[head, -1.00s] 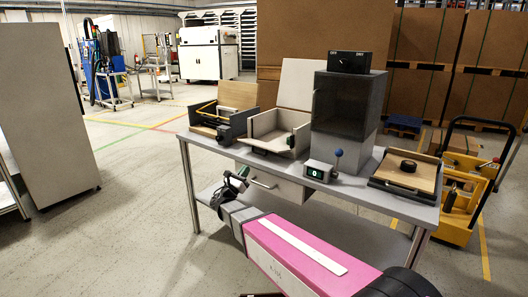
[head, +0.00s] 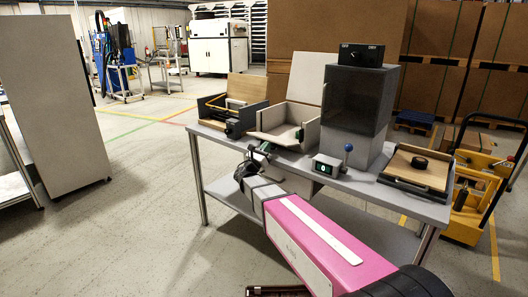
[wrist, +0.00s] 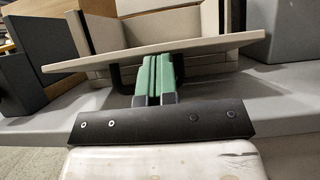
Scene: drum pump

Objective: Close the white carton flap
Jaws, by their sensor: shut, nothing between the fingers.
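The white carton (head: 298,116) stands open on the grey workbench. A tall pale panel (head: 306,78) stands upright at its back. Its front flap (head: 273,137) is folded outward toward me. The flap also shows in the wrist view as a wide, thin panel (wrist: 100,62), slightly tilted across the picture. My gripper (head: 266,149) has green fingers, shut and empty, at the flap's front side. In the wrist view the fingertips (wrist: 159,60) meet the flap's near edge from below. I cannot tell whether they touch it.
A wooden-lidded box (head: 232,106) stands left of the carton. A dark-windowed machine (head: 354,110) stands close on the right, with a small control box (head: 328,166) before it. A tray with a black roll (head: 419,163) is farther right. The grey bench (head: 398,203) has a clear front strip.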

